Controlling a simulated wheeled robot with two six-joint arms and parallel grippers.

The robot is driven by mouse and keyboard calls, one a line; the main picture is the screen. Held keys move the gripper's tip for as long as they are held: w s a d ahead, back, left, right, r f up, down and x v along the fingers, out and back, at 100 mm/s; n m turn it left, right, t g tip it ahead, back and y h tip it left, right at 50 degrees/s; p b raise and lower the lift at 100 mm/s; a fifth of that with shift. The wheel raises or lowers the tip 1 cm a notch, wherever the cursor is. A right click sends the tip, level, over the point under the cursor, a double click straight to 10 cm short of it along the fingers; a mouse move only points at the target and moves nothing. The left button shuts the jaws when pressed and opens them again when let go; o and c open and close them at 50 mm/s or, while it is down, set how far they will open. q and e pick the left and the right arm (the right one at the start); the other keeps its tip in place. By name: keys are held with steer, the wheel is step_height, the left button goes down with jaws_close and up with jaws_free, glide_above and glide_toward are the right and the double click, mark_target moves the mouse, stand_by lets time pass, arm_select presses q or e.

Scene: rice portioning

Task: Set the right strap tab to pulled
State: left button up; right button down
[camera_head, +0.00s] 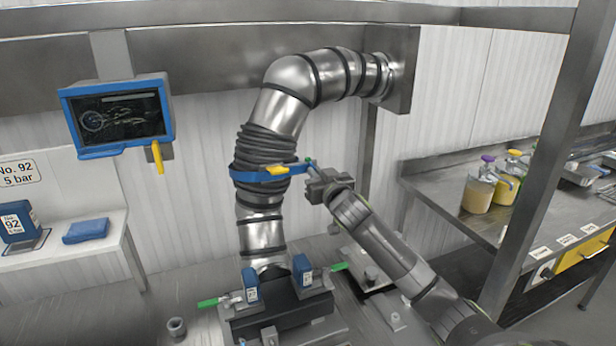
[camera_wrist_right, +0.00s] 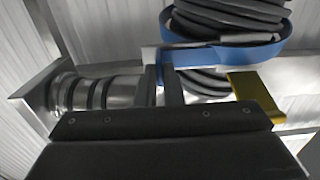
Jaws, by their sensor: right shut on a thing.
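A blue strap (camera_head: 250,177) goes around the black ribbed sleeve (camera_head: 266,145) of the steel pipe. A yellow piece (camera_head: 278,170) sits on the strap's front. The blue strap tab (camera_head: 297,165) sticks out to the right of the pipe. My right gripper (camera_head: 310,168) is at the end of this tab and is shut on it. In the right wrist view, the fingers (camera_wrist_right: 162,85) close on the blue strap (camera_wrist_right: 205,55), left of the yellow piece (camera_wrist_right: 255,92). The fingertips partly hide the tab's end. My left gripper is not in view.
The steel pipe (camera_head: 290,100) bends to a wall bracket above. Below stands a dark block with blue parts and green handles (camera_head: 208,302). A screen (camera_head: 118,114) hangs at left. A shelf with jars (camera_head: 478,190) and a steel post (camera_head: 535,150) are at right.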

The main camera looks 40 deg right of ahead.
steer(key=c, duration=1.6)
jaws_free()
steer(key=shift+a, duration=0.1)
steer(key=shift+o, duration=0.2)
steer(key=b+v, duration=0.4)
steer(key=v, duration=1.3)
steer(key=shift+s, duration=0.2)
